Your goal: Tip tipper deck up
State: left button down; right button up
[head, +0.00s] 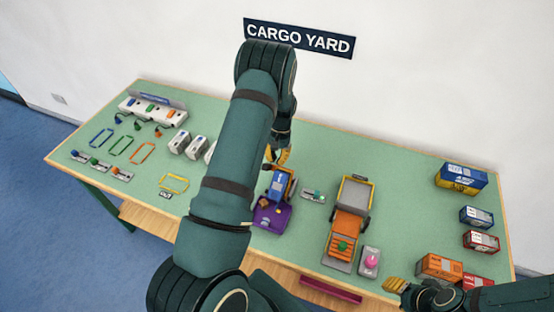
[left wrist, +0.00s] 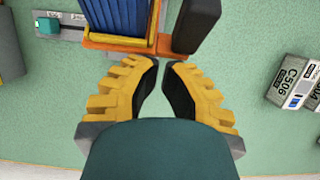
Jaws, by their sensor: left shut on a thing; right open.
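The tipper is a small vehicle with a purple front (head: 272,219) and a blue ribbed deck (head: 281,186) with yellow-orange edging, right of my left forearm in the head view. The deck (left wrist: 124,16) also shows at the top of the left wrist view, above an orange end bar (left wrist: 115,43). My left gripper (head: 277,158) is at the deck's far end, its yellow fingers (left wrist: 160,66) nearly together at the bar's right end. The exact grip is hard to see, and the deck's tilt is unclear. My right gripper (head: 394,285) is open near the table's front edge.
An orange truck (head: 348,224) with a grey bed stands to the right, beside a pad with a pink knob (head: 369,261). Several container boxes (head: 461,178) line the right side. White blocks (head: 180,142) and coloured frames (head: 143,153) lie on the left.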

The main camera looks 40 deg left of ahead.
pick_arm(q)
jog(key=v, duration=1.1)
jog(key=shift+w+r, duration=0.1)
jog(key=shift+r, duration=0.05)
